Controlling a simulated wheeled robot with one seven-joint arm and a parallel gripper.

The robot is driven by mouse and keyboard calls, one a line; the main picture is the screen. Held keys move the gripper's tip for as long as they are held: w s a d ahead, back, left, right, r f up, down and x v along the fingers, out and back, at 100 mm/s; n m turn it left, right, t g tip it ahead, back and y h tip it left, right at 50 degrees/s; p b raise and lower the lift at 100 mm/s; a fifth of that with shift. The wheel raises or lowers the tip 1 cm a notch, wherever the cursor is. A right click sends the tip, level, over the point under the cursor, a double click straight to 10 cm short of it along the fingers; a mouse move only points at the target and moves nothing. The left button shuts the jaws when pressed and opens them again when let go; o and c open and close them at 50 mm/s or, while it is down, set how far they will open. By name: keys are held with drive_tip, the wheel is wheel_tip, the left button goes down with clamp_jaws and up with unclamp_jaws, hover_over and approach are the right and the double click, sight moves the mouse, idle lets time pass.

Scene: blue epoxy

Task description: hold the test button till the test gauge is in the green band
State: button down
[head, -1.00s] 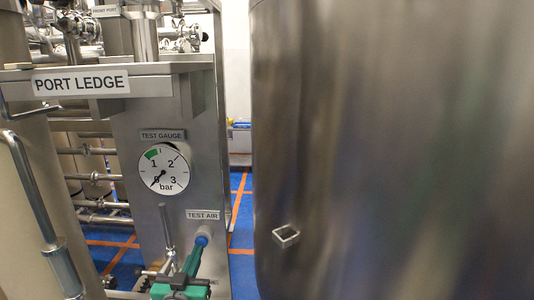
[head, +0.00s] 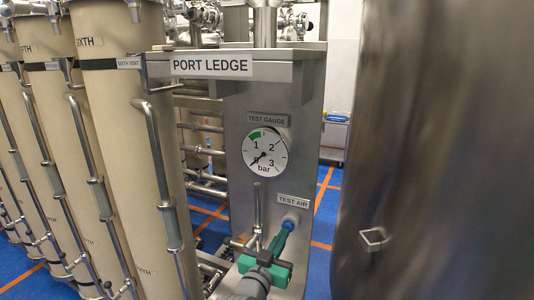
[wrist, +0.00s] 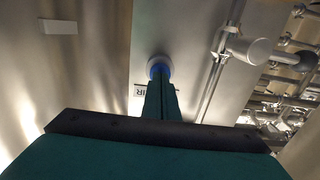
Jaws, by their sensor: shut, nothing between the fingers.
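The test gauge (head: 265,153) is a round white dial on the steel panel, marked in bar. Its needle points to the lower left, near 0, outside the green band (head: 255,134) at the upper left. Below it, under the TEST AIR label (head: 293,199), is the blue test button (head: 290,222) in a pale round collar. My green gripper (head: 284,231) is shut and empty, its tips right at the button. The wrist view shows the shut fingers (wrist: 161,90) lined up with the blue button (wrist: 160,68), partly covering it. I cannot tell whether they touch or press it.
The port ledge (head: 240,68) juts out above the gauge. A thin upright metal pipe (head: 257,208) stands left of my gripper. Several beige columns (head: 125,160) stand at left, and a large steel tank (head: 430,150) is close at right. Blue floor shows between.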

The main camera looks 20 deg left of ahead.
drive_tip(key=shift+w, duration=0.3)
